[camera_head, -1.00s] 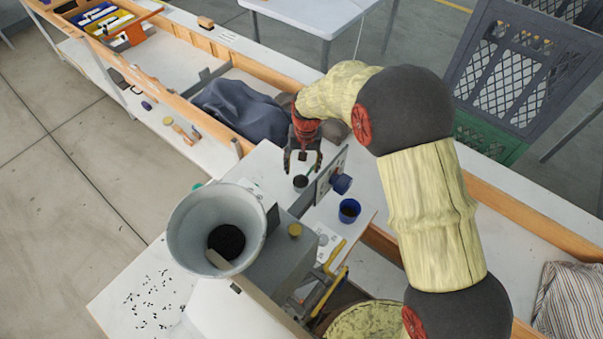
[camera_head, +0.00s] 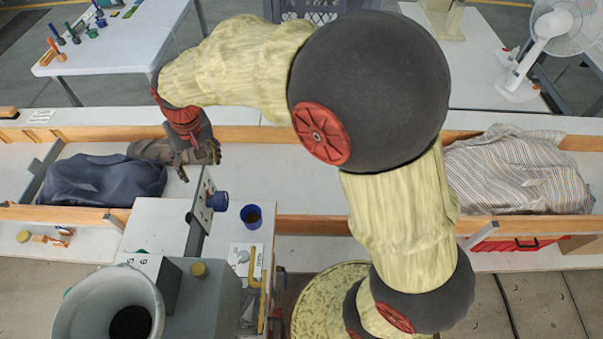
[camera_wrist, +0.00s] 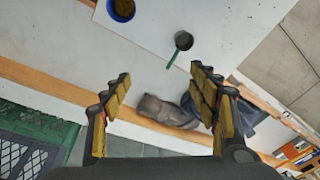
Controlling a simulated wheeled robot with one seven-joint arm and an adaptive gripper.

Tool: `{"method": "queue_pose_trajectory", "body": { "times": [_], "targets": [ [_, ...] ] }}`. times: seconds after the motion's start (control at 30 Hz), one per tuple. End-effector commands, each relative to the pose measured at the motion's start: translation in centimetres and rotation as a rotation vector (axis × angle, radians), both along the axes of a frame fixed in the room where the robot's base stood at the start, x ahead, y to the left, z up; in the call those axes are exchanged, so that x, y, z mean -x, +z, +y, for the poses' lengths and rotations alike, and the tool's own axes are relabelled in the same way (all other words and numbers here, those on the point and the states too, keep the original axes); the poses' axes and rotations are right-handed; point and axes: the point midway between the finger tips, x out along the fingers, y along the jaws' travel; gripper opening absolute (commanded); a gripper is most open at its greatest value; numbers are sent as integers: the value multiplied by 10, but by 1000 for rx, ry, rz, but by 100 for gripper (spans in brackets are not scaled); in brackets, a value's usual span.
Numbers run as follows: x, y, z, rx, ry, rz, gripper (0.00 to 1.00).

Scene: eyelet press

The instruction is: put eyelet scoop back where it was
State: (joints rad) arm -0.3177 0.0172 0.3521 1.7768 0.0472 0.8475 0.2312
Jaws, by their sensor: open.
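The eyelet scoop (camera_wrist: 183,41), a small dark round cup with a green handle, rests on the white press bench (camera_wrist: 150,45) in the wrist view. I cannot make out the scoop in the head view now. My gripper (camera_wrist: 160,75) is open and empty; its two padded fingers are spread wide, with the scoop beyond them and apart from them. In the head view my gripper (camera_head: 200,168) hangs just behind the press's upright plate (camera_head: 198,212). A blue cup (camera_wrist: 122,9) with dark contents stands near the scoop; it also shows in the head view (camera_head: 252,216).
The press hopper (camera_head: 75,300) stands at front left. Dark blue cloth (camera_head: 103,180) and a brown cloth (camera_head: 150,151) lie in the wood-edged trough behind. A striped cloth (camera_head: 518,170) lies at right. A trough stretch (camera_head: 305,187) between is clear.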

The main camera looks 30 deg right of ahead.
Motion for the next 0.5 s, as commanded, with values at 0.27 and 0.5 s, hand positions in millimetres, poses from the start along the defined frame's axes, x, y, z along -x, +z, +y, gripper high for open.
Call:
{"method": "queue_pose_trajectory", "body": {
  "times": [0.27,0.5],
  "targets": [
    [80,92,-87,-2,-30,-144,60],
    [164,125,-143,21,-57,-263,60]
  ]
}}
